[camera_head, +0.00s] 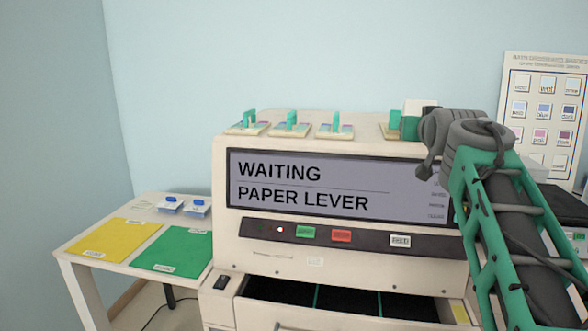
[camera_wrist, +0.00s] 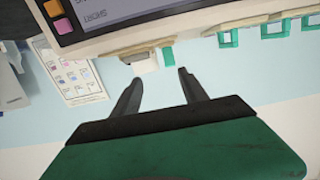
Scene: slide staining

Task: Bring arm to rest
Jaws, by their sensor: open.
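My gripper (camera_wrist: 160,76) shows in the wrist view with its two dark fingers spread apart and nothing between them. My arm (camera_head: 497,210), green and grey, stands raised at the right of the head view, in front of the machine's right side. The gripper itself cannot be made out in the head view. The machine (camera_head: 340,254) is a cream box whose screen (camera_head: 330,186) reads "WAITING" and "PAPER LEVER". In the wrist view the machine's screen (camera_wrist: 115,8) appears upside down at the top, apart from the fingers.
Holders with green clips (camera_head: 290,124) line the machine's top. An open dark drawer (camera_head: 340,298) is at its front. A side table (camera_head: 75,262) on the left carries a yellow mat (camera_head: 112,238) and a green mat (camera_head: 176,251). A chart (camera_head: 543,110) stands at the right.

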